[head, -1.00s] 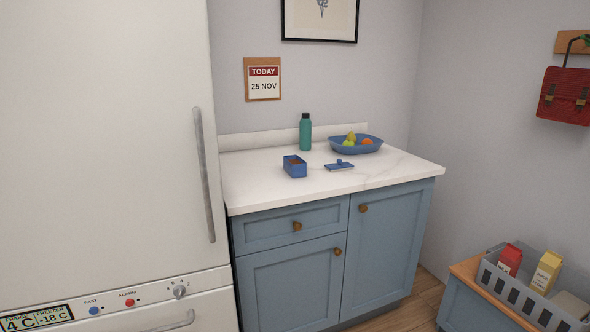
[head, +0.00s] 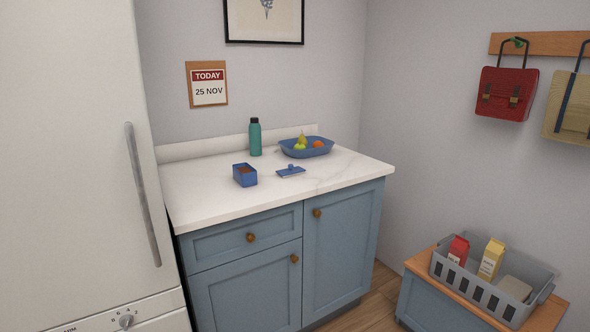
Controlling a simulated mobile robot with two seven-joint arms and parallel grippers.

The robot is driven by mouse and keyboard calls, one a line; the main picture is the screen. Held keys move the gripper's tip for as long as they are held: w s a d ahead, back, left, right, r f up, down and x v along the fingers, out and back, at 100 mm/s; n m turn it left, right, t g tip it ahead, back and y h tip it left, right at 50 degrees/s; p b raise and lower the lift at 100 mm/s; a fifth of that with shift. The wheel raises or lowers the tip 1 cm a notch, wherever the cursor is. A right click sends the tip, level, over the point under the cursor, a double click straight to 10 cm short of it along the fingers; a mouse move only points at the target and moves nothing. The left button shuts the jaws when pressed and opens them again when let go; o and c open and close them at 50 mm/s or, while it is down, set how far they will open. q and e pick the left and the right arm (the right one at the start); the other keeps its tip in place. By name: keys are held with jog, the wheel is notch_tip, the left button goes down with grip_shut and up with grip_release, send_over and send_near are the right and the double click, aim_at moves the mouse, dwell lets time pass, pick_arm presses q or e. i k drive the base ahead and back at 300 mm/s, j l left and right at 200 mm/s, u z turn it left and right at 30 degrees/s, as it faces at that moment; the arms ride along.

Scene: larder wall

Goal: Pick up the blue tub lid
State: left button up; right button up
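The blue tub lid (head: 291,172) lies flat on the white marbled counter (head: 210,202), with a small knob on top. The open blue tub (head: 245,176) stands just left of it, with something brown inside. Neither of my grippers shows in the head view.
A blue fruit bowl (head: 307,150) and a teal bottle (head: 255,138) stand behind the lid. The fridge (head: 70,150) rises at the left. A grey crate (head: 480,290) with cartons sits on a low bench at lower right. The counter's front and right are clear.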

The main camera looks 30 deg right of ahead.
aim_at(293, 171)
jog(key=i+l+z, duration=0.15)
jog(key=i+l, duration=0.5)
jog(key=i+l+z, duration=0.2)
jog(key=i+l, duration=0.35)
jog(key=i, duration=0.25)
